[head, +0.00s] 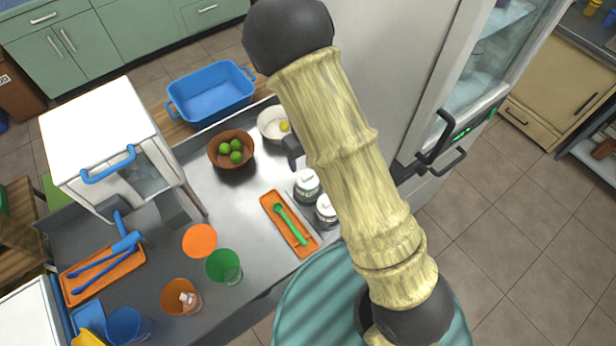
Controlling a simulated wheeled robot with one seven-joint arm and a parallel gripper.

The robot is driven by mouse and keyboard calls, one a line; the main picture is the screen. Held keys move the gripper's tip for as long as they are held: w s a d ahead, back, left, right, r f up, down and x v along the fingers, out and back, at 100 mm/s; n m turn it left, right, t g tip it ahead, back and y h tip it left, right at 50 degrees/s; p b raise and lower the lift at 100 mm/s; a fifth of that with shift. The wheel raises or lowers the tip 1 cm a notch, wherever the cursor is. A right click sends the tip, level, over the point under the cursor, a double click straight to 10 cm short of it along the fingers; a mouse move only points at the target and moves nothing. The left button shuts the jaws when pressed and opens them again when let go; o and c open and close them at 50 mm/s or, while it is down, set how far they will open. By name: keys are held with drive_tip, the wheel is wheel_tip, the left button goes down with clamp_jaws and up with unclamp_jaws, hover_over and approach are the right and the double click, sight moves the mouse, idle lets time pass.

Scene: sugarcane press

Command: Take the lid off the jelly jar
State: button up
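Two small glass jars with white lids stand side by side on the steel counter. The farther jar (307,187) shows almost whole, and the nearer jar (325,212) is partly covered by my arm. Both lids appear to be on. I cannot tell which one is the jelly jar. My bamboo-textured arm crosses the middle of the head view, just right of the jars. A small dark piece shows at its left edge beyond the jars, and I cannot tell if it belongs to my gripper. My gripper's fingers are not clearly visible.
An orange tray (267,204) with a green spoon (290,223) lies left of the jars. A brown bowl (231,165) of limes and a white bowl (270,121) stand behind. Cups (223,267) stand at the front left. A fridge (385,75) rises behind my arm.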

sight(307, 175)
drive_tip(key=shift+f, duration=1.4)
drive_tip(key=shift+w+d+f+p, duration=0.1)
drive_tip(key=shift+f+p, duration=0.4)
drive_tip(key=shift+f, duration=0.8)
drive_tip(key=shift+w+d+f+p, duration=0.1)
drive_tip(key=shift+f+p, duration=0.4)
drive_tip(key=shift+f, duration=0.8)
drive_tip(key=c, duration=1)
drive_tip(key=shift+c, duration=0.2)
